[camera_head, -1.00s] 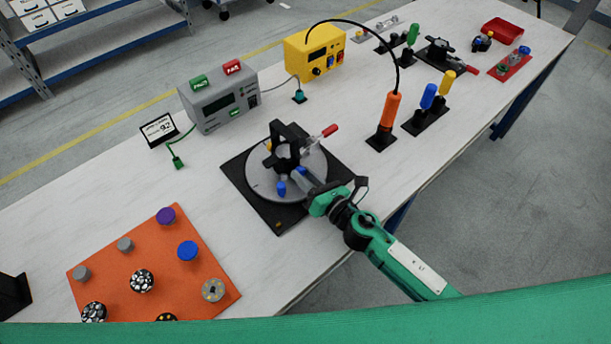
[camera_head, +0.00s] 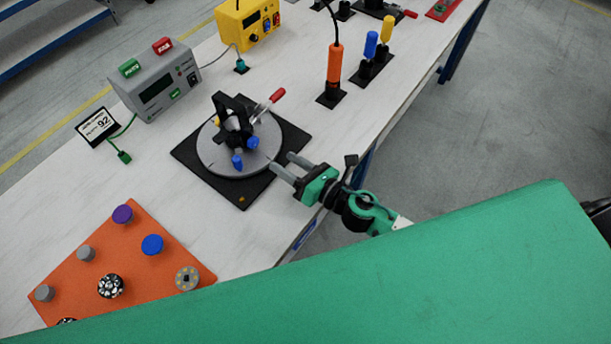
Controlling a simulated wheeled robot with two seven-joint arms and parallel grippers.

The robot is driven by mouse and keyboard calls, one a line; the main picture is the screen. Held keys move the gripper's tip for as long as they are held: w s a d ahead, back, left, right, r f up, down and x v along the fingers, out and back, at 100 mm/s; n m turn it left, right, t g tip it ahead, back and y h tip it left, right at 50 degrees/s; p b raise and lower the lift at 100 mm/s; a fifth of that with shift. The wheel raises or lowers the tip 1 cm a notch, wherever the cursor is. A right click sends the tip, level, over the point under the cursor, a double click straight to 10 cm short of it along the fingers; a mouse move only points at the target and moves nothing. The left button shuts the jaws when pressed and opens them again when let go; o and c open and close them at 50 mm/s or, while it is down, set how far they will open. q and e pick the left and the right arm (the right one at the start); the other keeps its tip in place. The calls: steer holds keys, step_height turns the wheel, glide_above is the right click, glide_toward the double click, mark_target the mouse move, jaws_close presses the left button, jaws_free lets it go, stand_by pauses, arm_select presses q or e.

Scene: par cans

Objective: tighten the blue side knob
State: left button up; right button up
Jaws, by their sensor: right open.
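A black par can yoke fixture (camera_head: 229,118) stands on a round grey turntable disc (camera_head: 215,157) over a black square base (camera_head: 291,135). Two blue knobs are on it: one at the front (camera_head: 238,161) and one on the right side (camera_head: 253,143). A red-tipped handle (camera_head: 277,95) sticks out behind them. My right gripper (camera_head: 281,163) is open and empty, to the right of the disc, its two grey fingers pointing left toward the blue knobs and apart from them. My left gripper is not in view.
An orange board with several knobs (camera_head: 135,225) lies at the lower left. A grey meter box (camera_head: 150,85) with green and red buttons, a small display sign showing 92 (camera_head: 98,127) and an orange-handled tool (camera_head: 335,62) stand around the fixture.

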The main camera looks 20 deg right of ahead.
steer(key=b+v, duration=0.1)
steer(key=v, duration=0.2)
steer(key=shift+s+d+f, duration=0.15)
steer(key=shift+s+d, duration=0.05)
steer(key=shift+s, duration=0.15)
steer(key=shift+s+d, duration=0.35)
steer(key=shift+s, duration=0.15)
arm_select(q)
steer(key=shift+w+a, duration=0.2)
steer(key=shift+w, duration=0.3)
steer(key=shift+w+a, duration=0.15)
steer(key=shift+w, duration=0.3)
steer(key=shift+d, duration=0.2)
arm_select(e)
steer(key=shift+r, duration=0.2)
